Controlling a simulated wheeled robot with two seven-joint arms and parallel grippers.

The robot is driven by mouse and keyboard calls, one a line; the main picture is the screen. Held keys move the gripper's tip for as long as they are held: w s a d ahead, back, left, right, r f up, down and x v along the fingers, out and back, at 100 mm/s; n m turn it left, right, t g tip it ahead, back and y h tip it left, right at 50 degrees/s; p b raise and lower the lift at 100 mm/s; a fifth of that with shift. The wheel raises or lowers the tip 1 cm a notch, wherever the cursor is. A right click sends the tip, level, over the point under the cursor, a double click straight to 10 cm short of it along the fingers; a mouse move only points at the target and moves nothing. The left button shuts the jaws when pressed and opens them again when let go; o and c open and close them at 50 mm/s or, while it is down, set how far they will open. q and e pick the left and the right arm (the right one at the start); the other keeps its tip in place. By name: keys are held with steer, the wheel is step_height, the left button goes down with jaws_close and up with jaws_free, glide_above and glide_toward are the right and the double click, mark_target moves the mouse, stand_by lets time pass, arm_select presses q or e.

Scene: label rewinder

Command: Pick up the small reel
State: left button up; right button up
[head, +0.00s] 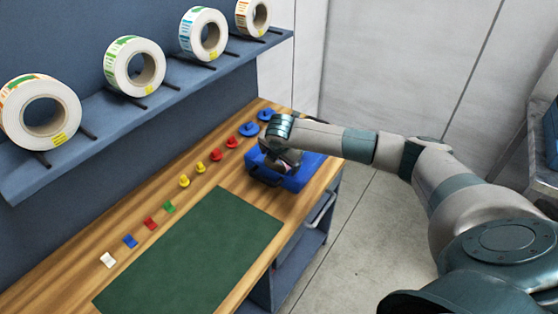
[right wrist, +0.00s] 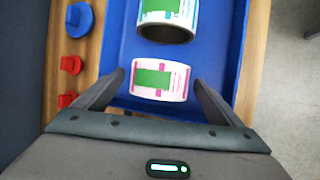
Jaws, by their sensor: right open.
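In the right wrist view a small reel (right wrist: 160,80) with a white, pink and green label lies in the blue tray (right wrist: 115,50). My right gripper (right wrist: 158,80) is open, with one finger on each side of the small reel; I cannot tell whether they touch it. A larger reel (right wrist: 168,20) with a green and teal label is just beyond it, cut by the top edge of the view. In the head view my right gripper (head: 280,160) is over the blue tray (head: 300,178) and hides the reels. My left gripper is not in view.
Blue, red and yellow knobs (head: 216,154) and small coloured clips (head: 150,223) line the wooden bench (head: 215,172) beside the tray. A green mat (head: 190,250) lies in front. Several label rolls (head: 135,68) stand on the blue shelf (head: 190,85) above. Floor is free to the right.

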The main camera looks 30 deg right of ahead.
steer(key=c, duration=1.1)
steer(key=shift+c, duration=0.2)
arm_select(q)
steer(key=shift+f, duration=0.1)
arm_select(e)
steer(key=shift+r, duration=0.1)
steer(key=shift+r+b, duration=0.4)
steer(key=shift+r, duration=0.05)
steer(key=r+b, duration=0.2)
steer(key=r, duration=0.1)
steer(key=shift+s+d, duration=0.15)
steer(key=shift+d, duration=0.2)
arm_select(q)
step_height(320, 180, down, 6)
steer(key=b, duration=0.3)
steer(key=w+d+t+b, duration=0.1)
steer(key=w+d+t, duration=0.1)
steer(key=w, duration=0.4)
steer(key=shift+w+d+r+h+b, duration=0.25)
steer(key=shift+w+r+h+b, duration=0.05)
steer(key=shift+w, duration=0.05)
arm_select(e)
steer(key=s+d+r, duration=0.5)
steer(key=d+r, duration=0.2)
steer(key=d, duration=0.2)
steer(key=shift+s, duration=0.4)
steer(key=shift+d, duration=0.1)
